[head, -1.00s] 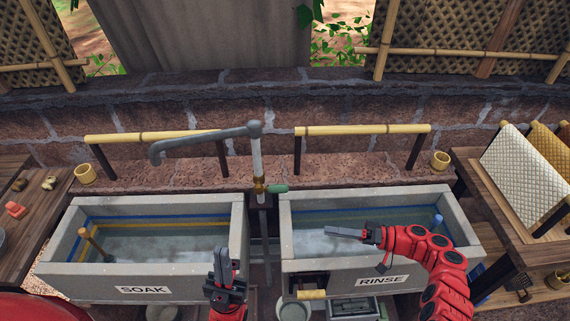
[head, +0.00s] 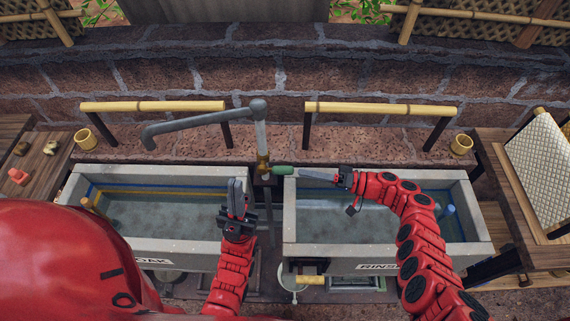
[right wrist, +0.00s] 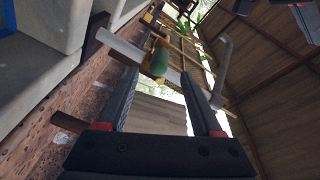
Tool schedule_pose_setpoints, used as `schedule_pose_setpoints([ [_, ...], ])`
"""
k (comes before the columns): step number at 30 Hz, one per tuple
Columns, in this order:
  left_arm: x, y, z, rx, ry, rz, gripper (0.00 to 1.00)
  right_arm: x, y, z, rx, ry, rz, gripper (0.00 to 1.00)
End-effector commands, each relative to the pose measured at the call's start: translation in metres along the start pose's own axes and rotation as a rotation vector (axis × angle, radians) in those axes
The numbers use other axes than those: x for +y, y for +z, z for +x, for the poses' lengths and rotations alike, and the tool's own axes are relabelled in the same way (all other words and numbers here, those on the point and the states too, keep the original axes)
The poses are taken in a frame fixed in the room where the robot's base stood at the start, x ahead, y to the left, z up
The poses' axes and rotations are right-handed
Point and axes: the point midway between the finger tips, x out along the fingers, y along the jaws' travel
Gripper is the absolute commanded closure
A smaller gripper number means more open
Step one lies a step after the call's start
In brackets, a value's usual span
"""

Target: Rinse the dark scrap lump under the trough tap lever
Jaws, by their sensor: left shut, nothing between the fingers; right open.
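The tap (head: 262,140) stands behind the gap between the troughs, its grey spout (head: 195,127) swung left toward the soak side. Its green lever (head: 283,170) points right; it also shows between my right fingers in the right wrist view (right wrist: 160,61). My right gripper (head: 305,173) is open with its fingertips at the lever; contact is unclear. My left gripper (head: 237,183) is shut and empty at the soak trough's right end. The rinse trough (head: 335,250) holds water. No dark lump is clear in the troughs; a small brownish lump (head: 21,148) lies on the left table.
The soak trough (head: 150,247) has a wooden handle (head: 88,203) at its left end. Bamboo rails (head: 380,109) and small bamboo cups (head: 461,145) stand on the brick ledge behind. A rack with quilted cloth (head: 540,175) is at the right; a red object (head: 19,176) lies on the left table.

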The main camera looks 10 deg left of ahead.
Motion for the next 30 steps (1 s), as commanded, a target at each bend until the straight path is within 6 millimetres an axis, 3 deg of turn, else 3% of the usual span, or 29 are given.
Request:
schedule_pose_setpoints([
  [3,0.0,-0.001,0.007,0.0,0.0,0.0,1.0,-0.002,-0.001,0.027,-0.003,-0.001,0.003,0.33],
  [9,0.0,-0.001,0.008,0.0,0.0,0.0,1.0,0.0,0.001,0.059,-0.002,-0.001,0.003,0.33],
  [22,0.0,-0.001,0.008,0.0,0.0,0.0,1.0,0.001,0.0,0.07,0.001,0.003,-0.001,0.33],
  [30,0.0,-0.001,0.008,0.0,0.0,0.0,1.0,0.001,0.0,0.069,0.001,0.002,0.0,0.8],
])
